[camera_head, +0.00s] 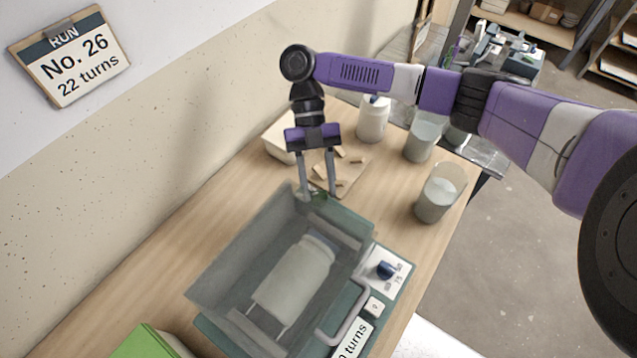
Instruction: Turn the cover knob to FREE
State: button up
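The cover knob (386,269) is a small dark blue knob on a pale panel (400,272) at the right side of the machine. Small marks stand near the knob, too small to read surely. The grey see-through cover (228,262) stands over the machine, with a white jar (294,281) lying inside. A pale handle (336,336) is at the front right of the cover.
A white jar (373,120) and grey containers (421,140) (437,196) stand along the table's right side. A green thing (145,343) is at front left. A wall sign (72,58) reads "RUN No. 26 22 turns".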

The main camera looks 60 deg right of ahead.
jog(key=b+v, duration=0.2)
jog(key=v, duration=0.5)
jog(key=shift+w+d+r, duration=0.2)
jog(key=shift+r, duration=0.1)
dwell(0.5)
